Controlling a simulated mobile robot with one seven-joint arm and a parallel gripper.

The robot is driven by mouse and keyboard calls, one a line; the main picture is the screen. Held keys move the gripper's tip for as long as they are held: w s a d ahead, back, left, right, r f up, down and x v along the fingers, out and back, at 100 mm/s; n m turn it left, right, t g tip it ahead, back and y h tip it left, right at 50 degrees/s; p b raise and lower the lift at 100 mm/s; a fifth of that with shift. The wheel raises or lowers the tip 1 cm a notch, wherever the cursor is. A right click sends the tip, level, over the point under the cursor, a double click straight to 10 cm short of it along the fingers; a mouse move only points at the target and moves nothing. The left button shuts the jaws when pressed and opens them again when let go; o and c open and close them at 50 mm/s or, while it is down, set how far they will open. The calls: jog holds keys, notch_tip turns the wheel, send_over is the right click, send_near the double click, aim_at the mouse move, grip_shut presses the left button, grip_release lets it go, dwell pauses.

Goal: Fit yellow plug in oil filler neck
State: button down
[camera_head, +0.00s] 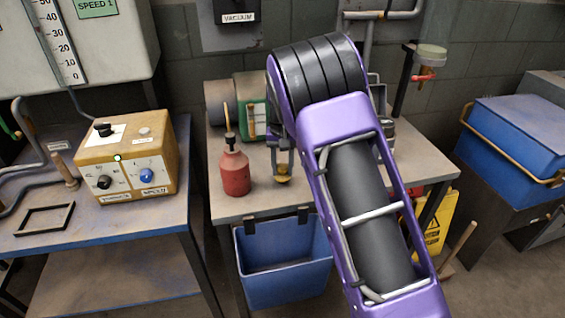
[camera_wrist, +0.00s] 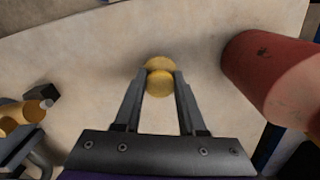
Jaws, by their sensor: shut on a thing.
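The yellow plug (camera_wrist: 160,85) is a round, knobbed piece between my fingertips in the wrist view. My gripper (camera_wrist: 160,75) is shut on it, one finger on each side. In the head view the plug (camera_head: 284,180) shows below my gripper (camera_head: 283,168), low over the front part of the bench top. I cannot tell whether it touches the bench. I cannot make out the oil filler neck for sure. A green and tan machine (camera_head: 247,88) stands behind my gripper, partly hidden by my purple arm.
A red oil can (camera_head: 236,172) stands just left of my gripper; it is at the right in the wrist view (camera_wrist: 272,75). A brass-coloured fitting (camera_wrist: 22,115) is at the wrist view's left. A blue bin (camera_head: 283,265) hangs at the bench front. Bare bench top surrounds the plug.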

jog(key=shift+f, duration=0.15)
jog(key=shift+c, duration=2.4)
grip_release()
jog(key=shift+f+b, duration=0.1)
jog(key=shift+b, duration=0.2)
